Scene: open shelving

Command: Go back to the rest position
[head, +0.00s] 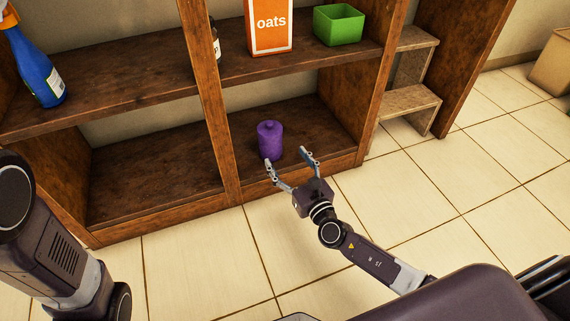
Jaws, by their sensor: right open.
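My right gripper (289,166) is open, with its two fingers spread just in front of the lower right shelf compartment. A purple lidded jar (270,141) stands upright on that lower shelf, just behind the left fingertip. I cannot tell whether the fingertip touches the jar. Nothing shows between the fingers. My left arm shows at the left edge, but its gripper is out of view.
The wooden shelving (215,110) has a central upright. An orange oats box (268,27), a green bin (339,25), a dark bottle (215,42) and a blue spray bottle (36,70) stand on the upper shelf. Steps (408,100) stand right. The tiled floor (440,180) is clear.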

